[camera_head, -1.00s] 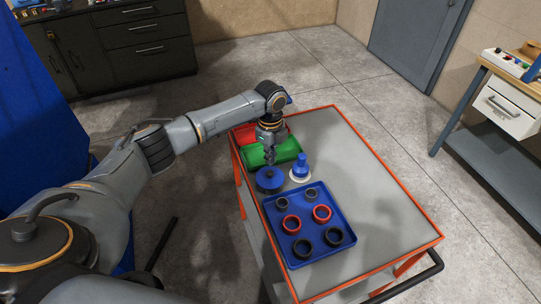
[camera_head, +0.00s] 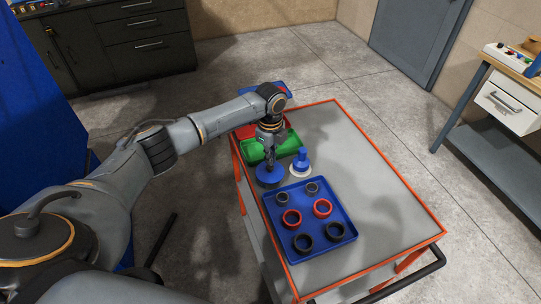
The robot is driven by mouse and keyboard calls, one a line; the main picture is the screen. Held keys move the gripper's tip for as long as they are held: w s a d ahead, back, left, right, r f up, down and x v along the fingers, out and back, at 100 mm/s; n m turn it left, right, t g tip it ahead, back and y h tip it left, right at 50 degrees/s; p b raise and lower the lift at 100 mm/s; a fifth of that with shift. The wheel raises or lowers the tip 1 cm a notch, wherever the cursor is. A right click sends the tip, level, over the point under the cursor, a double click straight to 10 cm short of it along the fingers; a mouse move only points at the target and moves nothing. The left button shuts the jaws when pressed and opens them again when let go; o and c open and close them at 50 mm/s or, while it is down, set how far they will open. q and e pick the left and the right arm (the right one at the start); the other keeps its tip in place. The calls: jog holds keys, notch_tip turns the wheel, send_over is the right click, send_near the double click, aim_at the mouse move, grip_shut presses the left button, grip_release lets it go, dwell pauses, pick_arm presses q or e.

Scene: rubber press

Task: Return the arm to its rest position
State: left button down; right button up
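My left arm reaches in from the left over the cart. My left gripper (camera_head: 270,158) points down just above or at a round blue piece (camera_head: 268,178) at the cart's left edge. The fingers are small and dark, and I cannot tell whether they are open or whether they touch the piece. My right gripper is not in view.
The orange-edged cart (camera_head: 375,200) holds a blue tray (camera_head: 346,234) with several red and dark rings, a blue-and-white piece (camera_head: 300,163), a green tray (camera_head: 287,149) and a red tray (camera_head: 244,132). Its right side is clear. A workbench (camera_head: 500,165) stands at right.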

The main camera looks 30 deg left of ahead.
pick_arm(q)
jog(key=shift+f+b, duration=0.55)
jog(key=shift+f, duration=0.5)
jog(key=shift+r, duration=0.15)
jog(key=shift+r+p, duration=3.4)
jog(key=shift+p, duration=0.05)
